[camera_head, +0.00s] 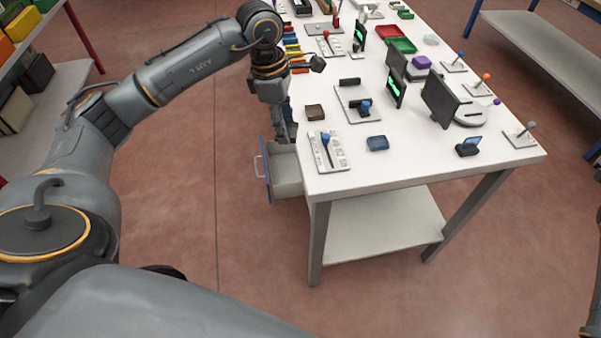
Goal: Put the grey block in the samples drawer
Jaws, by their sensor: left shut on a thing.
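My left gripper (286,136) points down at the left edge of the white table, over the open samples drawer (287,166). It is shut on a small grey thing, which I take for the grey block; the fingers hide most of it. The drawer has a blue front with a pale handle (258,167), and it is pulled out to the left from under the tabletop. The visible part of its pale inside looks empty. My right gripper is not in view.
On the white table (420,165) stand a brown block (315,112), a blue block (377,143), a lever plate (329,152) near the drawer, dark screens (439,99), and red (391,31) and green (403,45) trays. Open floor lies left of the drawer.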

